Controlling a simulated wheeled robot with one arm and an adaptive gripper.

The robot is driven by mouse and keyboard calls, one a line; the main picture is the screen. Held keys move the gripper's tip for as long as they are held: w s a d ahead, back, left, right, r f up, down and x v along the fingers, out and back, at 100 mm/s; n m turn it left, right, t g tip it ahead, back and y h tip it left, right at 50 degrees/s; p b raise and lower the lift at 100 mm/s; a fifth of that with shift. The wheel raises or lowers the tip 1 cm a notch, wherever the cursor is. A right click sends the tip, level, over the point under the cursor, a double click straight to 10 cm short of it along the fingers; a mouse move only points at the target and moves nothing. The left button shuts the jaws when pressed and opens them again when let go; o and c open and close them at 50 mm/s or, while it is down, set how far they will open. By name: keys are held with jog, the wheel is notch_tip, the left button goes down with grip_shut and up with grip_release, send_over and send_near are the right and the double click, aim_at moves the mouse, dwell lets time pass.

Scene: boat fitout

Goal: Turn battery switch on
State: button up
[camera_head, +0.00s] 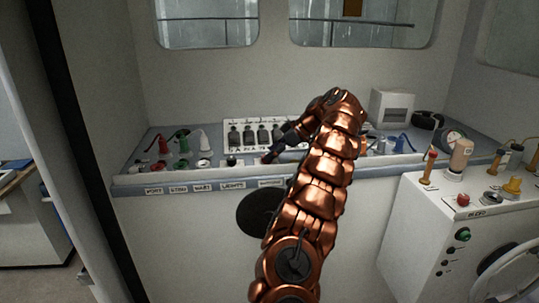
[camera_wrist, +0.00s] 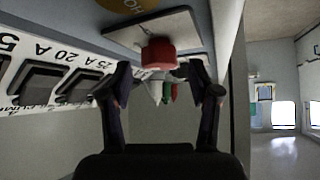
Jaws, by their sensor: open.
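A red knob (camera_wrist: 158,52), which looks like the battery switch, stands on a grey square plate (camera_wrist: 190,26) in the wrist view. My gripper (camera_wrist: 160,84) is open, its dark fingers to either side of the knob and pointing towards it. I cannot tell whether they touch it. In the head view my gripper (camera_head: 277,152) is low over the console, just in front of the breaker panel, and the knob is mostly hidden by it. The knob's on or off position cannot be read.
The breaker panel (camera_head: 230,130) with black switches stands right behind my gripper. Coloured plugs (camera_head: 184,144) with cables stand on the console to the left. A grey box (camera_head: 391,107) is at the right, and a white control cabinet (camera_head: 410,222) stands in front of it.

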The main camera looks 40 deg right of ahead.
jog(key=shift+x, duration=0.85)
jog(key=shift+c, duration=0.2)
jog(key=c, duration=1.1)
jog(key=shift+f, duration=0.1)
